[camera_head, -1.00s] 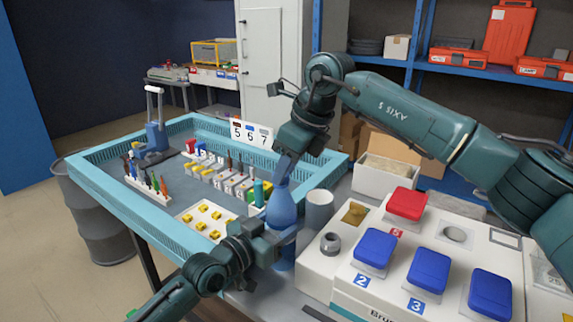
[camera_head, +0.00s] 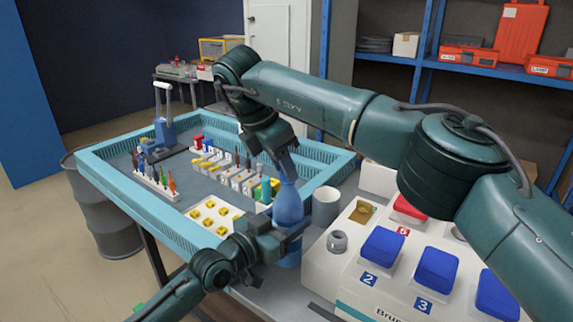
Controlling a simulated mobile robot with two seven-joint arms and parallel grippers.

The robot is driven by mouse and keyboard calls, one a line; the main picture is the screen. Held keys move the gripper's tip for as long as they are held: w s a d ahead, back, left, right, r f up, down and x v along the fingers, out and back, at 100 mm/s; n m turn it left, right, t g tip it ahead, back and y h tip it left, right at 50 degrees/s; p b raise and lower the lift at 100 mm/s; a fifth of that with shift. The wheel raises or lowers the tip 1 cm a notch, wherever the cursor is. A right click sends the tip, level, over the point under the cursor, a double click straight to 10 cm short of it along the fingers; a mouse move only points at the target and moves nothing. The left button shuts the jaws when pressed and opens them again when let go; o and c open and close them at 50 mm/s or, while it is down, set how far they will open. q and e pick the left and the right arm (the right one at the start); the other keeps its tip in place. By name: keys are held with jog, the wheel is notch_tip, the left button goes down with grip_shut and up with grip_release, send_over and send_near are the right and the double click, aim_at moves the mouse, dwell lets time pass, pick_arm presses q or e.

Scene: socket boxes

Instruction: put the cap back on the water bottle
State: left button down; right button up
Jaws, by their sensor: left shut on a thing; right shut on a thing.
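The blue water bottle (camera_head: 288,204) stands upright between the teal tray and the white box unit. My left gripper (camera_head: 288,236) is shut around the bottle's lower body from the left. My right gripper (camera_head: 284,160) reaches down from above and is shut at the top of the bottle. The cap is hidden between the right gripper's fingers, so I cannot tell whether it is seated on the neck.
The teal tray (camera_head: 130,195) holds racks of tools and a yellow-piece board (camera_head: 212,216). A grey cup (camera_head: 326,206) stands just right of the bottle. The white box unit (camera_head: 340,275) with blue lids (camera_head: 381,248) fills the lower right.

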jog(key=m+g, duration=0.1)
jog(key=m, duration=0.2)
jog(key=shift+w, duration=0.1)
jog(key=o, duration=0.9)
jog(key=shift+o, duration=0.2)
jog(key=shift+r, duration=2.25)
jog(key=shift+c, duration=0.4)
